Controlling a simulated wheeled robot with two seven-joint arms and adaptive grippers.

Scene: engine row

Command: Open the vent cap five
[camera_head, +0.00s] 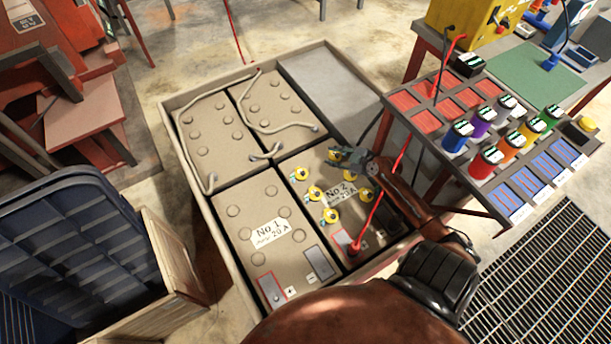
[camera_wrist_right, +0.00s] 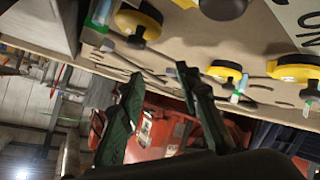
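The battery marked No. 2 (camera_head: 318,158) has several yellow vent caps on its top, including a left one (camera_head: 301,174), one below it (camera_head: 315,193) and a lower one (camera_head: 331,216). I cannot tell which is number five. My right gripper (camera_head: 343,157) is over the upper right of this battery, close to a yellow cap (camera_head: 334,154) that it partly covers. In the right wrist view the two fingers (camera_wrist_right: 159,75) are apart with nothing between them. Yellow caps show there at upper left (camera_wrist_right: 140,22), centre (camera_wrist_right: 224,70) and right (camera_wrist_right: 294,69). My left gripper is out of view.
The battery marked No. 1 (camera_head: 240,213) and other grey batteries with cables share the box (camera_head: 182,150). A red cable clamp (camera_head: 355,246) stands on battery No. 2's front. A rack with coloured jars (camera_head: 457,136) stands close on the right.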

